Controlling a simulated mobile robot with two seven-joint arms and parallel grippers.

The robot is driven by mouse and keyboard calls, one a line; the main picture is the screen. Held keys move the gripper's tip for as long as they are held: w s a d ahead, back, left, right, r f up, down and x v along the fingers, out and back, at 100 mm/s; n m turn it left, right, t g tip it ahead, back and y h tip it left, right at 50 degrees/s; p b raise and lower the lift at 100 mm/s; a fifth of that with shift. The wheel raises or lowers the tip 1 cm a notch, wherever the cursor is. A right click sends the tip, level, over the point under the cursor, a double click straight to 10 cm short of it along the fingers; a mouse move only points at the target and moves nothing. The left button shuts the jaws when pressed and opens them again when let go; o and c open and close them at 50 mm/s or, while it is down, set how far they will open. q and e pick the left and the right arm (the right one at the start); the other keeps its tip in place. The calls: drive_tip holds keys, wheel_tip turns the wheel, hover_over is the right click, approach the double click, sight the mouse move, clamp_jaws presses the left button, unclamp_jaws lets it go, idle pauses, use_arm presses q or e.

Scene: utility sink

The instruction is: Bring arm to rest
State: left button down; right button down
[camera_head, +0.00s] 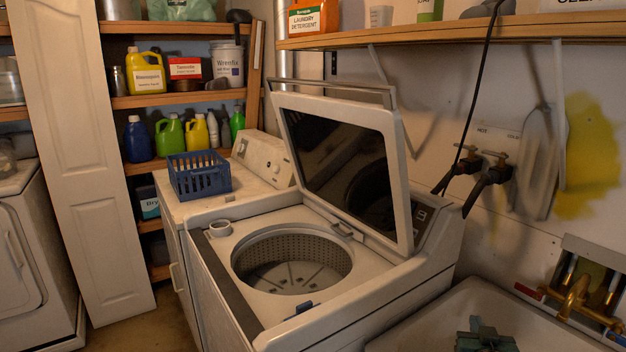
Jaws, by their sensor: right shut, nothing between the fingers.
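My right gripper (480,328) shows at the bottom edge, a small dark grey-green shape in front of the white utility sink (432,322). It is shut and holds nothing. Only its front part is in view; the rest of the arm is cut off by the frame. My left gripper is not in view.
The top-load washer (225,238) stands left of the sink with its lid (408,200) raised. A blue basket (200,180) sits on the machine behind it. A brass faucet (574,296) is at the sink's right. Shelves hold several bottles.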

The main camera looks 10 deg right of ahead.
drive_tip(key=s+a+f+n+g+y, duration=0.1)
drive_tip(key=s+a+f+n+y, duration=0.1)
drive_tip(key=s+a, duration=0.6)
drive_tip(key=s+a+f+n+g+y, duration=0.2)
drive_tip(key=s+a+f, duration=0.5)
drive_tip(key=a, duration=0.5)
drive_tip(key=s+a+f+n+g+y, duration=0.1)
drive_tip(key=s+a+f+n+y, duration=0.2)
drive_tip(key=s+a, duration=0.6)
wheel_tip(320, 180, down, 2)
drive_tip(key=a+y, duration=0.1)
drive_tip(key=y, duration=0.1)
drive_tip(key=shift+s+f+g+y, duration=0.2)
drive_tip(key=shift+g+y, duration=0.1)
drive_tip(key=shift+g, duration=0.1)
